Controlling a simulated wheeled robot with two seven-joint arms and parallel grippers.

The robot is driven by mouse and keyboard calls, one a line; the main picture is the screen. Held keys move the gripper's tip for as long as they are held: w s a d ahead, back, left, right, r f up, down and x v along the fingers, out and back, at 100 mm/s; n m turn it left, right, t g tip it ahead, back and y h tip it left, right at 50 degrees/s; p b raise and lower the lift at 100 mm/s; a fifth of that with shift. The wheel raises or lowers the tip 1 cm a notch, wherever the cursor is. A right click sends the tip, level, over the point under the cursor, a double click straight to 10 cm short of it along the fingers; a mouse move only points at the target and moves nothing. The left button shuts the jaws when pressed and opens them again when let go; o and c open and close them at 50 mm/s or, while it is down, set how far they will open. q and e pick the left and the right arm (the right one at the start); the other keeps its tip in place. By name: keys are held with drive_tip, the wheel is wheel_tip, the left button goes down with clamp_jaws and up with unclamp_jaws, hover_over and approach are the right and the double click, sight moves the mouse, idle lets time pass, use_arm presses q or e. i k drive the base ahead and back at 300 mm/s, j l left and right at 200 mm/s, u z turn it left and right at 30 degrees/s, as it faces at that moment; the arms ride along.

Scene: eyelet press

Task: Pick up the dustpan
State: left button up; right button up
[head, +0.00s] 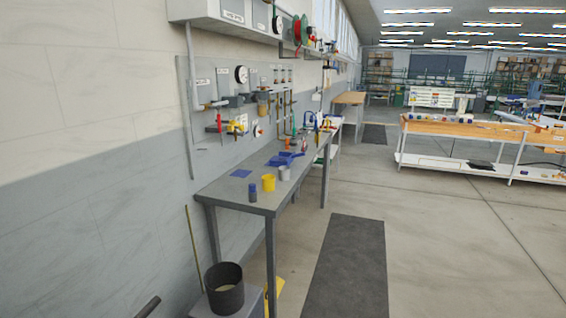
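A blue, flat, scoop-like piece (285,158) lies on the grey metal bench (225,190) against the left wall. It looks like the dustpan, but it is small and far off, so I cannot be sure. A yellow piece (274,296) shows partly at floor level behind a bench leg; most of it is hidden and I cannot tell what it is. Neither of my grippers is in view.
On the bench stand a yellow cup (268,183), a dark blue bottle (252,193), a grey cup (284,173) and a flat blue square (241,173). A black bucket (224,290) stands at the bench's near end. A dark mat (345,270) lies on open floor to the right.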

sight(284, 158)
drive_tip(key=i+l+z, duration=0.15)
drive_tip(key=i, duration=0.15)
drive_tip(key=i+l+z, duration=0.1)
drive_tip(key=i, duration=0.15)
drive_tip(key=i+l+z, duration=0.15)
drive_tip(key=i, duration=0.8)
drive_tip(key=i+l+z, duration=0.15)
drive_tip(key=i, duration=0.75)
